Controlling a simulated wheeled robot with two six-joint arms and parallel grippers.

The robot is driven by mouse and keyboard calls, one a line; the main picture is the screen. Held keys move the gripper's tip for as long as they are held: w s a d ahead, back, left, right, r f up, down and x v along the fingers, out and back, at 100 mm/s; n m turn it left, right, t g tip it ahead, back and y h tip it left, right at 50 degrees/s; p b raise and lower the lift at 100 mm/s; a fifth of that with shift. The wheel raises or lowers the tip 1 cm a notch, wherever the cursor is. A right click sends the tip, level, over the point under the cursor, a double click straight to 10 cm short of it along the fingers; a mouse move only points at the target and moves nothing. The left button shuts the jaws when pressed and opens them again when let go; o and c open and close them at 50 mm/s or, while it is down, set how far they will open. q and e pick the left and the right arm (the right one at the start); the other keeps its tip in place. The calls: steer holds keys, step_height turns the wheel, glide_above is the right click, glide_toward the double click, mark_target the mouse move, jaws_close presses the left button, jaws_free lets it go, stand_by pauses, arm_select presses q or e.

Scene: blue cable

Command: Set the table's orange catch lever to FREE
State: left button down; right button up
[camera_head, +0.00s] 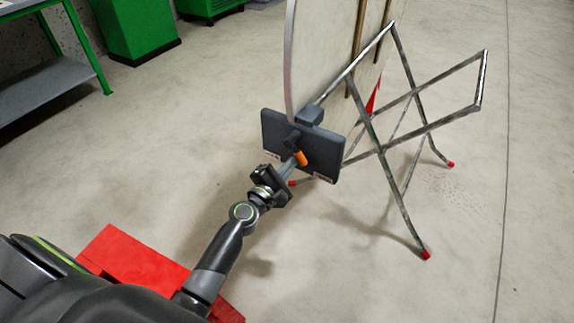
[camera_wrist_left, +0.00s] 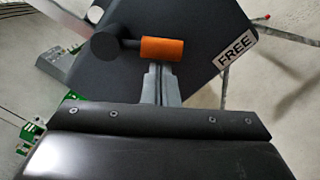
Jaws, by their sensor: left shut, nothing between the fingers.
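The catch lever has an orange grip (camera_head: 300,158) on a dark arm from a round pivot knob (camera_head: 293,138). It sits on a dark plate (camera_head: 328,148) at the table's edge. In the left wrist view the orange grip (camera_wrist_left: 162,50) lies right of the knob (camera_wrist_left: 105,43), and a white FREE label (camera_wrist_left: 234,52) is further right on the plate. My left gripper (camera_head: 287,166) is shut and empty. In the wrist view its fingertips (camera_wrist_left: 160,72) end at the grip's lower edge; I cannot tell whether they touch. My right gripper is not in view.
The table's pale top (camera_head: 325,50) stands upright, with crossed metal legs (camera_head: 385,148) spreading right on red-tipped feet. Green bins (camera_head: 135,30) and a green-framed shelf (camera_head: 50,85) stand at the back left. The concrete floor (camera_head: 470,230) around the table is open.

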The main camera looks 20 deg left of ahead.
arm_select(q)
steer(key=shift+s, duration=0.15)
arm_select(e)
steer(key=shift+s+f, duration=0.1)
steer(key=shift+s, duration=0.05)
